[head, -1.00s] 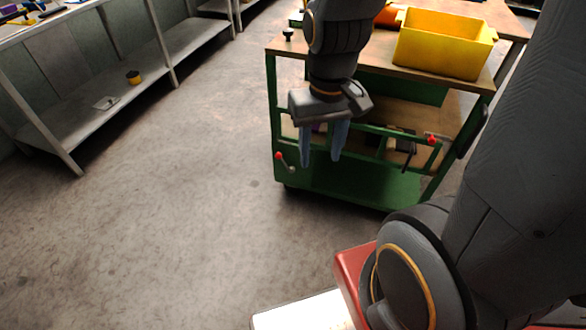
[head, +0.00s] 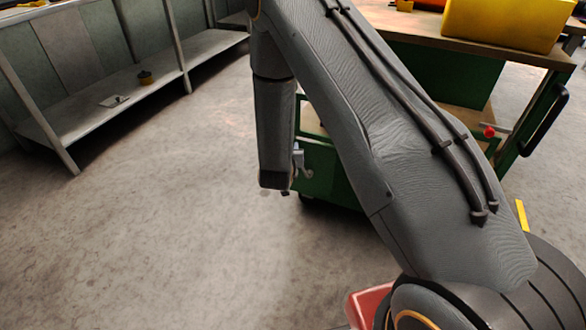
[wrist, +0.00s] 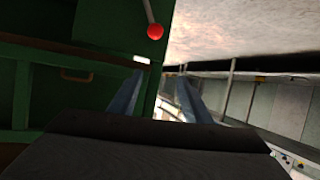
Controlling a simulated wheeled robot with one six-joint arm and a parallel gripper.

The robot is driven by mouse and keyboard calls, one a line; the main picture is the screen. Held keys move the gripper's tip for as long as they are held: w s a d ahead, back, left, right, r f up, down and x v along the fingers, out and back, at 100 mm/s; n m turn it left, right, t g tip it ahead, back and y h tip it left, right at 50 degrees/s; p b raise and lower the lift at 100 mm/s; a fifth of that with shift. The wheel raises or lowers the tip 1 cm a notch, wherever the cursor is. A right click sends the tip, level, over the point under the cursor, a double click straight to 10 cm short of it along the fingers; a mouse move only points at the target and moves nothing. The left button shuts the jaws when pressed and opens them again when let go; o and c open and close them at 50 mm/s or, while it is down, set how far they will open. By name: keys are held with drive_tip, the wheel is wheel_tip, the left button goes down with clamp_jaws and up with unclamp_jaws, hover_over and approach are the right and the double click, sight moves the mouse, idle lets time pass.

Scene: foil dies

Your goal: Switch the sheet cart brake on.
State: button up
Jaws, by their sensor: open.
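The green sheet cart (head: 320,170) is partly hidden behind my arm in the head view. One of its levers ends in a red knob (head: 489,132) at the right. In the wrist view, a thin lever with a red knob (wrist: 155,31) stands against the cart's dark green panel (wrist: 110,25). My gripper (wrist: 163,75) is open, with two bluish fingers apart and nothing seen between them. The knob appears just above the fingertips in that view, apart from them. In the head view my arm hides most of the gripper.
The concrete floor (head: 170,230) between shelf and cart is clear.

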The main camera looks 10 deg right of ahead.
wheel_tip(320, 180, down, 10)
drive_tip(key=d+t+h+b, duration=0.1)
drive_tip(key=t+h+b, duration=0.2)
drive_tip(key=b, duration=0.2)
drive_tip(key=b+x, duration=0.2)
drive_tip(key=x, duration=0.5)
drive_tip(key=shift+d+f+t+b, duration=0.15)
drive_tip(key=shift+d+t+b, duration=0.1)
drive_tip(key=shift+t+b, duration=0.05)
drive_tip(key=shift+s, duration=0.1)
clamp_jaws()
